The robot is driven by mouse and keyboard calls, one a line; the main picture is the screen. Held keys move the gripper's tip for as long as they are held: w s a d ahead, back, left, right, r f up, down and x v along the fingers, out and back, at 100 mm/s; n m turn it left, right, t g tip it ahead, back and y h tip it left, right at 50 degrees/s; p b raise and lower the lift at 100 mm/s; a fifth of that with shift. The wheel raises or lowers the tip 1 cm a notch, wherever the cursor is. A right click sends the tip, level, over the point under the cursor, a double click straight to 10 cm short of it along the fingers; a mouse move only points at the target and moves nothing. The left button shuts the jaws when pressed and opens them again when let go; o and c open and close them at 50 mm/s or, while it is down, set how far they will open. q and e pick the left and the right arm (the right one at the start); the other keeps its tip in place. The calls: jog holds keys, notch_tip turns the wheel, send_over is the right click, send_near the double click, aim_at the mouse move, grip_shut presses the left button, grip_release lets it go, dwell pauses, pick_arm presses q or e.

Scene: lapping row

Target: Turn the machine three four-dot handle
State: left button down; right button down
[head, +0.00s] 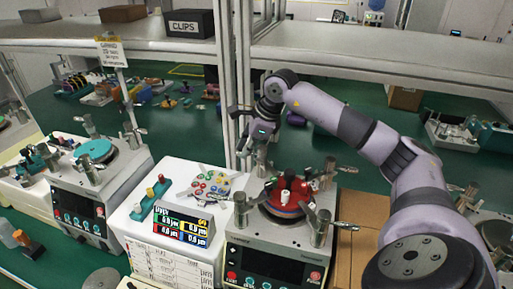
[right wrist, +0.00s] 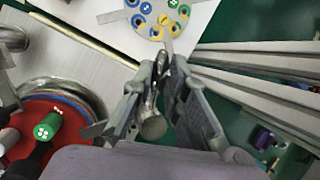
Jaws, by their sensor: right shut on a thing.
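Machine three appears to be the lapping machine with the red plate (head: 283,208), at the centre right of the head view. Metal posts with levers stand around that plate. My right gripper (head: 257,150) is above the machine's back left corner. In the right wrist view its fingers (right wrist: 166,85) are shut on a slim metal handle (right wrist: 152,124), whose rounded end shows between them. Dots on this handle cannot be made out. A green cap with four white dots (right wrist: 47,126) shows over the red plate. My left gripper is not in view.
A metal frame upright (head: 228,80) stands close behind my right gripper. Another machine with a teal plate (head: 96,151) is at left.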

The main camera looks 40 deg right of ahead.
jog(key=shift+w+d+m+h+b, duration=0.25)
jog(key=shift+w+m+h, duration=0.1)
jog(key=shift+m, duration=0.5)
jog(key=shift+w+d+m+h+b, duration=0.25)
jog(key=shift+m+h, duration=0.1)
jog(key=shift+m, duration=0.5)
jog(key=c, duration=1.6)
grip_release()
jog(key=shift+s, duration=0.1)
jog(key=v, duration=1.2)
jog(key=shift+s, duration=0.15)
